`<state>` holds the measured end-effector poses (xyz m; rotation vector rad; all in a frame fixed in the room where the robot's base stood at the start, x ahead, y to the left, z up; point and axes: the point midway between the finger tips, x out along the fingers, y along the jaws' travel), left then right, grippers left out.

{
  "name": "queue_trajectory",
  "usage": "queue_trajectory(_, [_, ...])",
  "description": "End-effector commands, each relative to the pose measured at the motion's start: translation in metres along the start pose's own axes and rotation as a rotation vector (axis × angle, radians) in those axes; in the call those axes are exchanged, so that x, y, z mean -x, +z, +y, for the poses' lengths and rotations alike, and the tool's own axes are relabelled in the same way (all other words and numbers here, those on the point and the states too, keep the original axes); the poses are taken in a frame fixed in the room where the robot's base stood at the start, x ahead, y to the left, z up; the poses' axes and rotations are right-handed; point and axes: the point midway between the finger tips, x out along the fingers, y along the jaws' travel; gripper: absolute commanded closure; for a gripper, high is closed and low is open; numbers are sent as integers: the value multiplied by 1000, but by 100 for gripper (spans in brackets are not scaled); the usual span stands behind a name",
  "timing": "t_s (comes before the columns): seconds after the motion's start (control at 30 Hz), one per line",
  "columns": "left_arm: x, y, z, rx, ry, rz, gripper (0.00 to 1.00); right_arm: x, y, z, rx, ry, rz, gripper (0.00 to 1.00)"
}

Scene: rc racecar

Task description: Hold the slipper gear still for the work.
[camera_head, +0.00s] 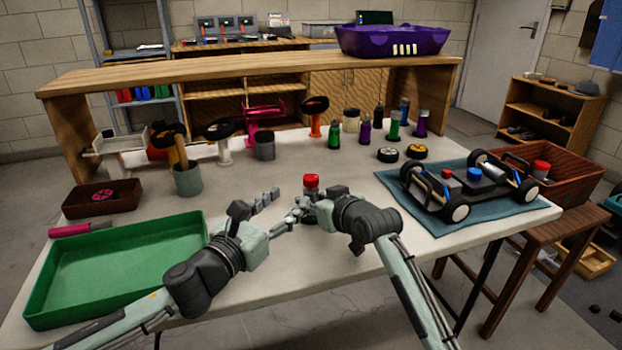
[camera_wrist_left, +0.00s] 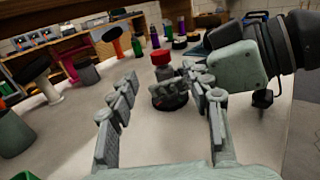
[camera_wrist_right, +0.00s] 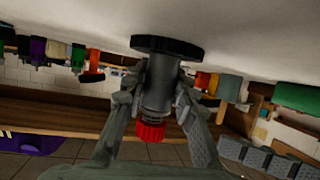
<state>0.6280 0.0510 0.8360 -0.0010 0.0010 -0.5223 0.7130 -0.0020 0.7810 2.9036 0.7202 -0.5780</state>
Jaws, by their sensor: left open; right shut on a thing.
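The thing I take for the slipper gear is an upright grey piece with a red cap (camera_head: 311,181) and a dark round disc at its base. In the left wrist view its red cap (camera_wrist_left: 161,58) and dark disc show straight ahead. My right gripper (camera_head: 298,212) is shut on its grey body; the right wrist view shows a finger on each side of the body (camera_wrist_right: 157,92), between the black disc (camera_wrist_right: 167,46) and the red cap. My left gripper (camera_head: 284,208) is open and empty, its fingers spread toward the piece from the left. No left-finger contact can be made out.
A green tray (camera_head: 120,308) lies at the left front, with a grey cup (camera_head: 188,181) behind it. An RC car (camera_head: 470,186) stands on a blue mat (camera_head: 400,184) at the right. Several bottles and stands line the back. Table around the grippers is mostly clear.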

Motion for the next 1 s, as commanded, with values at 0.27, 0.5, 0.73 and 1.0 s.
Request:
queue_trajectory(0.27, [-58, 2, 0, 0, -1, -3, 51, 0, 0, 0, 0, 0, 0, 100])
queue_trajectory(0.5, [-92, 1, -1, -1, -2, -2, 51, 0, 0, 0, 0, 0, 0, 100])
queue_trajectory(0.73, [-102, 1, -1, -1, -3, -2, 51, 0, 0, 0, 0, 0, 0, 100])
queue_trajectory(1.0, [-102, 1, 0, -1, -3, -1, 60, 0, 0, 0, 0, 0, 0, 100])
